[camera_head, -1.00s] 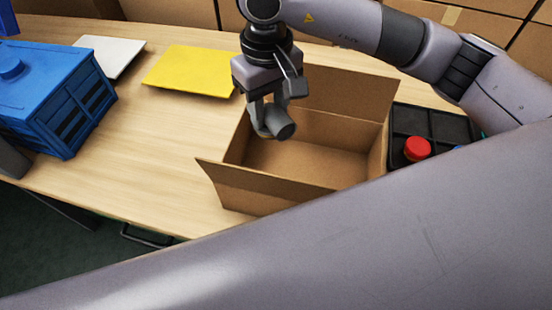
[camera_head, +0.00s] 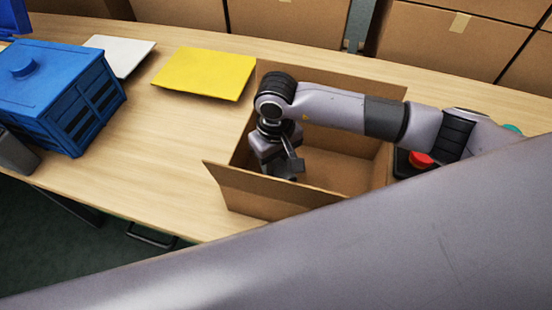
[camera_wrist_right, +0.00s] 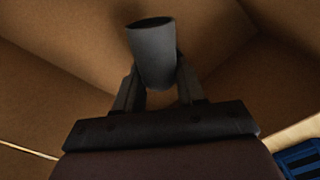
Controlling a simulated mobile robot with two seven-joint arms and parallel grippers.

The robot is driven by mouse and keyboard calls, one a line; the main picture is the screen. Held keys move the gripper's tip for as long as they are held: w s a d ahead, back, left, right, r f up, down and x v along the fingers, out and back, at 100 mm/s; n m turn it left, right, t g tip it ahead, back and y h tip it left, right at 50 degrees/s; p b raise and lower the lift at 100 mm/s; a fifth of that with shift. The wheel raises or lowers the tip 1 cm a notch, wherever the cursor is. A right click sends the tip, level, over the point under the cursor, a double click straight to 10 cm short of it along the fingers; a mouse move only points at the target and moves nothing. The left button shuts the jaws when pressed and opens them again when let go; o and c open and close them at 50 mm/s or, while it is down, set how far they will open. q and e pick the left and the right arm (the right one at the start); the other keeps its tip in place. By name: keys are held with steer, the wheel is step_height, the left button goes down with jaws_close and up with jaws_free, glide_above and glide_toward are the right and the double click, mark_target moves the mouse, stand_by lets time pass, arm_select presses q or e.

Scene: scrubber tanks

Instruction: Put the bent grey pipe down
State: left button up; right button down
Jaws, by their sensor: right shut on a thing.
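The bent grey pipe (camera_wrist_right: 152,50) shows in the right wrist view between the two fingers of my right gripper (camera_wrist_right: 158,84), which is shut on it. One round end of the pipe points up in that view, with brown cardboard behind it. In the head view my right gripper (camera_head: 284,172) is down inside the left part of the open cardboard box (camera_head: 270,192). The pipe is mostly hidden there by the gripper and the box's front flap. I cannot tell whether the pipe touches the box floor. My left gripper is not clearly in view.
A blue crate-like box (camera_head: 62,95) stands at the left, with a yellow sheet (camera_head: 205,73) and a white sheet (camera_head: 122,54) behind it. A black tray with a red item (camera_head: 420,159) is right of the cardboard box. Large cartons (camera_head: 445,38) line the back.

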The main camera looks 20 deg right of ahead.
steer(key=shift+f+b, duration=0.2)
steer(key=shift+b, duration=0.1)
steer(key=c, duration=0.7)
jaws_free()
steer(key=shift+r, duration=0.1)
steer(key=shift+o, duration=0.2)
step_height(320, 180, up, 12)
steer(key=shift+r, duration=0.2)
steer(key=shift+a, duration=0.1)
